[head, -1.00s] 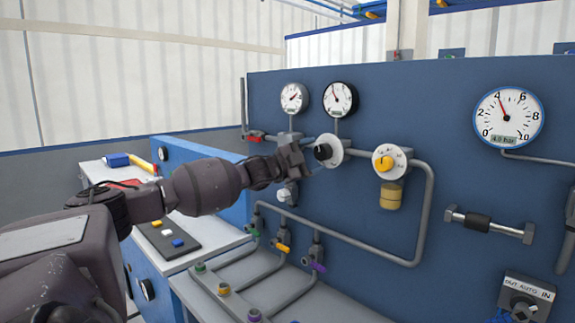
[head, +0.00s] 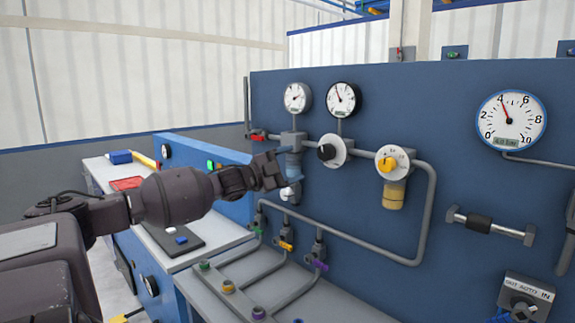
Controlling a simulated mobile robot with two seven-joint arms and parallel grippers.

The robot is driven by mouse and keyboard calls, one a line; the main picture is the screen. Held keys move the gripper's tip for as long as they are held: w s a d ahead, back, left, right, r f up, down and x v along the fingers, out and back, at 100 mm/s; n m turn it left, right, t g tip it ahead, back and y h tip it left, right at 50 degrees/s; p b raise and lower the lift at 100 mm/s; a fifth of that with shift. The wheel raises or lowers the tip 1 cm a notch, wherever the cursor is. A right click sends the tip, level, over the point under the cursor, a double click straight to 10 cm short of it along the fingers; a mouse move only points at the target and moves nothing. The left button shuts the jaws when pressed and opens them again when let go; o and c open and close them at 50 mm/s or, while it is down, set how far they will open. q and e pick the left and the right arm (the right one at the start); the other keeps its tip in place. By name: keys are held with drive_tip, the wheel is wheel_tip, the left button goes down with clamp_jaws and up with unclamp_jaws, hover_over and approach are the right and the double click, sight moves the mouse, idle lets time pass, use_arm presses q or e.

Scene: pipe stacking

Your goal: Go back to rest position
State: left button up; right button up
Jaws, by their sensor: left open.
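My left gripper (head: 272,167) is open and empty. It is in front of the blue panel (head: 480,175), to the left of the black knob on a white dial (head: 332,151). It overlaps the filter unit (head: 292,165) below the left small gauge in the picture; I cannot tell whether it touches it. My left arm (head: 175,196) comes in from the left edge. My right gripper is not in view.
A yellow knob (head: 389,163) and a large gauge (head: 511,121) are on the panel's right side. Pipes with coloured valves (head: 286,246) run along the lower panel. A side bench (head: 105,172) holds a red tray (head: 127,184) and small blocks.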

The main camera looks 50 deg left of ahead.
use_arm(q)
drive_tip(key=shift+s+a, duration=0.1)
drive_tip(key=shift+s, duration=0.2)
drive_tip(key=shift+f, duration=0.1)
idle(0.5)
